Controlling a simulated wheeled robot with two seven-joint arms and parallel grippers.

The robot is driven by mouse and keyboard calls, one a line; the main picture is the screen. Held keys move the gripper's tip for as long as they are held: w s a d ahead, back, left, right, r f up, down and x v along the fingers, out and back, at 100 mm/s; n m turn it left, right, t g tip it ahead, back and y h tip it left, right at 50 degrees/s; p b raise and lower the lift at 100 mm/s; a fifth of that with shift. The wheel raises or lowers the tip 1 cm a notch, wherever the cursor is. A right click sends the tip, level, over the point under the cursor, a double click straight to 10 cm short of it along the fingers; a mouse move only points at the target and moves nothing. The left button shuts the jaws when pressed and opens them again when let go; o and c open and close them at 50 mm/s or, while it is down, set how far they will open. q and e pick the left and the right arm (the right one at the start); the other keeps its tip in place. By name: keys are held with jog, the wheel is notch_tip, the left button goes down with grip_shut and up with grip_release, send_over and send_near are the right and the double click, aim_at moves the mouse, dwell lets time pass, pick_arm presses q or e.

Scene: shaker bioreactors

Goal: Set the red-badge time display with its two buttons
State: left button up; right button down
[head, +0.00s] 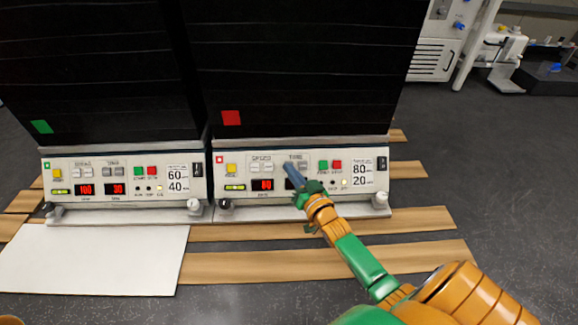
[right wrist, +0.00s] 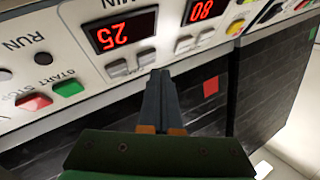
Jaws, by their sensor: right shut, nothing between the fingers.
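The red-badge unit is on the right in the head view, with a red square (head: 231,118) on its dark front. Its time display (head: 290,184) is partly hidden by my right gripper. In the right wrist view, turned over, the time display (right wrist: 124,32) seems to read 25. Its two grey buttons (right wrist: 117,68) and (right wrist: 146,57) sit beside it. My right gripper (head: 289,168) is shut and empty. Its tips (right wrist: 158,76) are right by the button nearer the speed display; I cannot tell whether they touch it. My left gripper is not in view.
The red-badge speed display (head: 262,185) reads 80, and a card (head: 362,172) shows 80 and 20. Green (head: 323,165) and red (head: 337,165) buttons sit to the right. A green-badge unit (head: 42,127) stands left, displays reading 100 and 30. A white sheet (head: 90,262) lies before it.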

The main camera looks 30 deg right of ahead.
jog(key=shift+w+d+f+b, duration=0.15)
jog(key=shift+w+f+b, duration=0.1)
jog(key=shift+w+b, duration=0.05)
jog(key=shift+w+d+f+b, duration=0.15)
jog(key=shift+w+f+b, duration=0.15)
jog(key=shift+b, duration=0.1)
dwell(0.6)
jog(key=shift+s+r, duration=0.1)
jog(key=shift+s+a+r+p, duration=0.3)
jog(key=shift+s+r+p, duration=0.2)
jog(key=shift+p, duration=0.6)
jog(key=s+a+r+p, duration=0.1)
jog(key=p, duration=0.2)
jog(key=s+a+r+p, duration=0.1)
jog(key=s+r+p, duration=0.1)
jog(key=p, duration=0.1)
jog(key=shift+s+r, duration=0.1)
jog(key=shift+r, duration=0.1)
